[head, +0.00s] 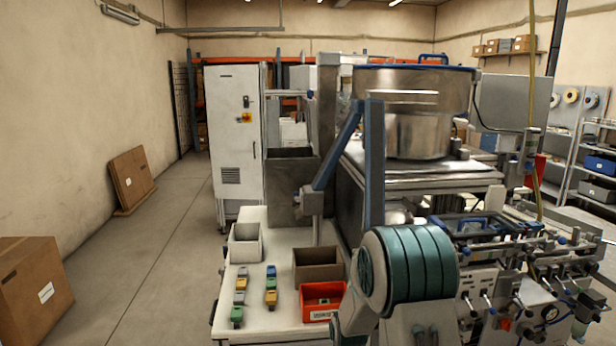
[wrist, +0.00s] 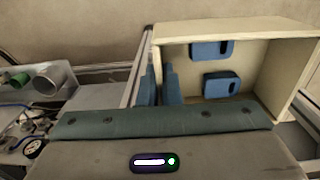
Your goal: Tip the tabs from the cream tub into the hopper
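The cream tub (wrist: 285,70) fills the right of the wrist view, its open side facing the camera. Two blue tabs (wrist: 211,49) with dark slots show inside it. My gripper (wrist: 159,78) has one blue finger inside the tub's left wall and one outside, apparently shut on that wall. In the head view my arm's teal-banded part is in front, and neither gripper nor held tub can be made out. An open-topped steel box (head: 291,182), which looks like the hopper, stands behind the white table; its inside is mostly hidden.
A large round steel bowl (head: 405,130) stands on the machine at right. The white table (head: 262,318) holds a pale bin (head: 245,244), a brown bin (head: 318,264), a red bin (head: 321,300) and several small coloured blocks. Cartons stand at left; the floor between is clear.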

